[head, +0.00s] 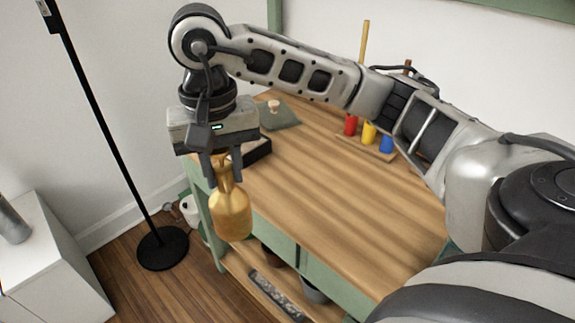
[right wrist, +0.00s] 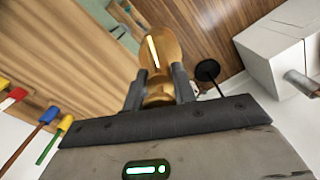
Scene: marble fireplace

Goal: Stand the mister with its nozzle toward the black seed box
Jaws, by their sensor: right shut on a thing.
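The mister (head: 231,213) is a brass-coloured bottle with a round body and a narrow neck. My right gripper (head: 222,172) is shut on its neck and holds it roughly upright, in front of the bench's left end in the head view. The mister also shows between the fingers (right wrist: 158,88) in the right wrist view, its body (right wrist: 168,40) beyond them. I cannot tell which way its nozzle points. The black seed box (head: 257,153) lies on the bench top just behind the gripper, partly hidden by it. My left gripper is not in view.
The wooden bench top (head: 330,205) is clear through its middle. A grey-green mat (head: 283,117) with a small object lies at the back. A rack with red, yellow (head: 369,133) and blue handles stands by the wall. A black lamp stand (head: 162,248) is on the floor at left.

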